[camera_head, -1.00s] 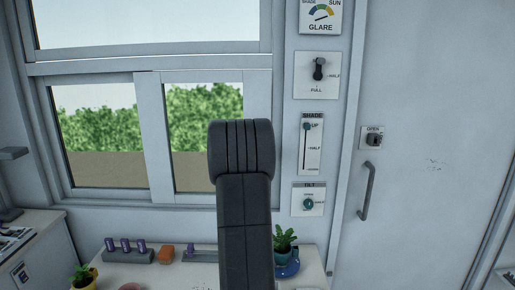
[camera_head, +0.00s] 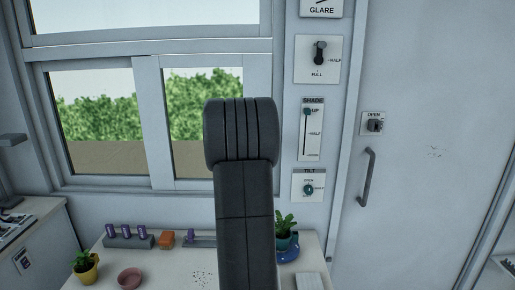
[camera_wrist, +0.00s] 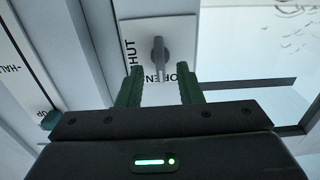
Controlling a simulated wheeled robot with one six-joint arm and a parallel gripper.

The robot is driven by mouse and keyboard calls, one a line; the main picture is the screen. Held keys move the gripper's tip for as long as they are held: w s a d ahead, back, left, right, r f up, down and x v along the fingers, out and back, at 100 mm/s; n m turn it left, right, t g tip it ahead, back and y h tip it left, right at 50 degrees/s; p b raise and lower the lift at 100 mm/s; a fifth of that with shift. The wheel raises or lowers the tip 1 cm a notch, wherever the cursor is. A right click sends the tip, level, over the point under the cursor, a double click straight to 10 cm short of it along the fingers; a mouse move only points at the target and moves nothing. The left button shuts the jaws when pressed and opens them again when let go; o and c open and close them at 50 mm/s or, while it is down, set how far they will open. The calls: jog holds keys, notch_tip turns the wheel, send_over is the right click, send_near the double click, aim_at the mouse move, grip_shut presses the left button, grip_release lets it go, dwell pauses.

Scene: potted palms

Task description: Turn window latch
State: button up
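In the wrist view a grey latch handle (camera_wrist: 160,60) stands upright in the picture on a white plate (camera_wrist: 183,30) lettered SHUT along its left side and OPEN below. My gripper (camera_wrist: 160,75) has two green fingers, spread apart, one on each side of the lower part of the handle. Nothing is held between them, and I cannot tell whether either touches the handle. In the head view the latch does not show and my dark arm covers part of the window (camera_head: 85,120), hiding my gripper.
Right of the window are the shade slider (camera_head: 307,130), a tilt knob (camera_head: 308,189) and an upper lever (camera_head: 320,52). A door handle (camera_head: 367,178) stands farther right. Below are a yellow pot (camera_head: 88,273), a pink bowl (camera_head: 130,279) and a plant in a blue pot (camera_head: 287,240).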

jog(key=s+b, duration=0.2)
jog(key=s, duration=0.8)
jog(key=shift+s, duration=0.15)
jog(key=w+p, duration=0.3)
jog(key=w, duration=1.1)
jog(key=shift+p, duration=0.4)
jog(key=shift+s, duration=0.2)
